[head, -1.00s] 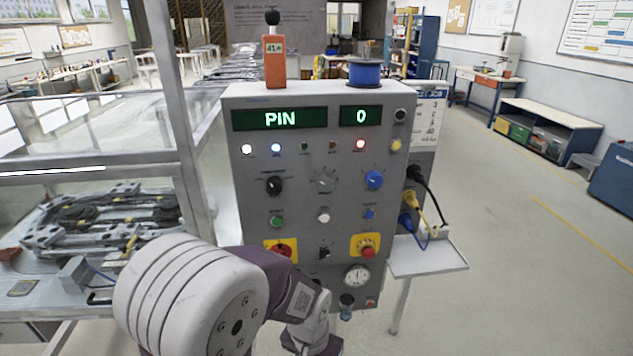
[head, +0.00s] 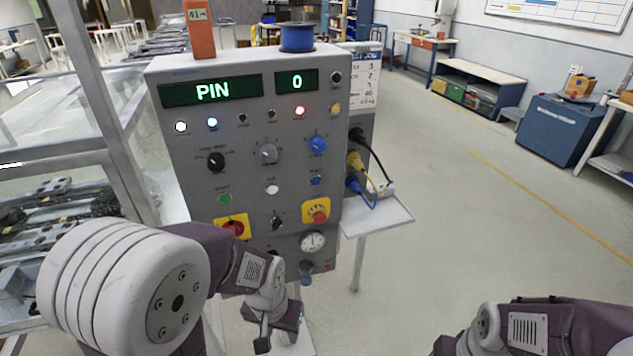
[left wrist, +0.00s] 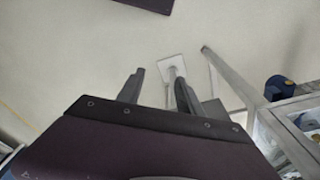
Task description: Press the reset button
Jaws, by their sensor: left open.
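The grey control panel (head: 255,130) stands in front of me. Its lower part has a row of small buttons: a green one (head: 225,198), a white one (head: 272,189) and a blue one (head: 316,181). Their labels are too small to read, so I cannot tell which is reset. My left gripper (head: 278,333) is low in front of the panel, below the buttons and apart from them. In the left wrist view, its two fingers (left wrist: 157,88) are spread with floor showing between them. My right arm shows at the lower right, its gripper out of view.
A red rotary switch (head: 233,229) and a red mushroom button (head: 320,217), both on yellow plates, sit below the buttons. Cables and a small shelf (head: 380,217) stick out at the panel's right. A glass-walled frame stands at left. The floor at right is clear.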

